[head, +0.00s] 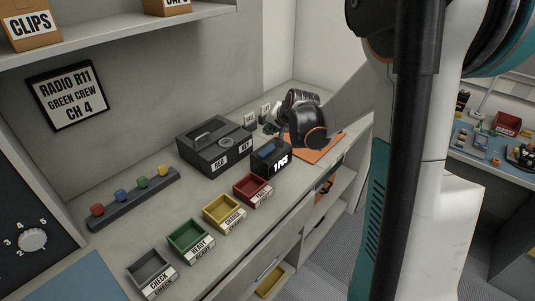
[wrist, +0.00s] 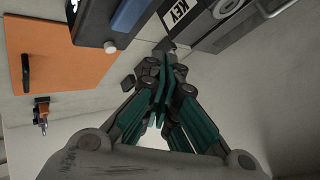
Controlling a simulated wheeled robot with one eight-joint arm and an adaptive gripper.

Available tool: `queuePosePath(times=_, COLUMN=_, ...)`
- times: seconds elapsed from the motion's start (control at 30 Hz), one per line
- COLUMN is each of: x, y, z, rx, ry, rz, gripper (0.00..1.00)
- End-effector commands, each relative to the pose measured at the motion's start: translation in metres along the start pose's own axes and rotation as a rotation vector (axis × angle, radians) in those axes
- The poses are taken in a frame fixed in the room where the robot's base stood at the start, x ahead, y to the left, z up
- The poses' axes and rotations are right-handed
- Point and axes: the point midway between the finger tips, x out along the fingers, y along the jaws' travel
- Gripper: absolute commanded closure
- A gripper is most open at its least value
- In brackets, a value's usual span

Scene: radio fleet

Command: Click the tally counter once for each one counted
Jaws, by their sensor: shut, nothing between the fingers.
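A dark box with a blue top (head: 265,152) and white characters on its front, apparently the tally counter, stands on the bench between the black KEY box and the red tray. In the wrist view my gripper's teal fingers (wrist: 160,62) are together and empty, apart from the box.
A black KEY box (head: 205,155) stands left of the counter. Red, yellow, green and grey trays (head: 240,214) line the front edge. A rail with coloured knobs (head: 135,200) lies behind them. An orange mat (head: 328,147) lies to the right. A wall sign (head: 68,95) reads RADIO R11, GREEN CREW, CH 4.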

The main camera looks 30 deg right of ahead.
Motion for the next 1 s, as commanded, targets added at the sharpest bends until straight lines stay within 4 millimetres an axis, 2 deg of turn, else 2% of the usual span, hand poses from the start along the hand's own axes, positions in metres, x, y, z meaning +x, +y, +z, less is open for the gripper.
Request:
queuePosePath(times=0.1, x=0.015, y=0.011, z=0.011, rx=0.000, ry=0.000, rz=0.000, gripper=1.00)
queuePosePath(times=0.33, x=0.031, y=0.023, z=0.023, rx=0.000, ry=0.000, rz=0.000, gripper=1.00)
queuePosePath(times=1.0, x=0.033, y=0.024, z=0.024, rx=0.000, ry=0.000, rz=0.000, gripper=1.00)
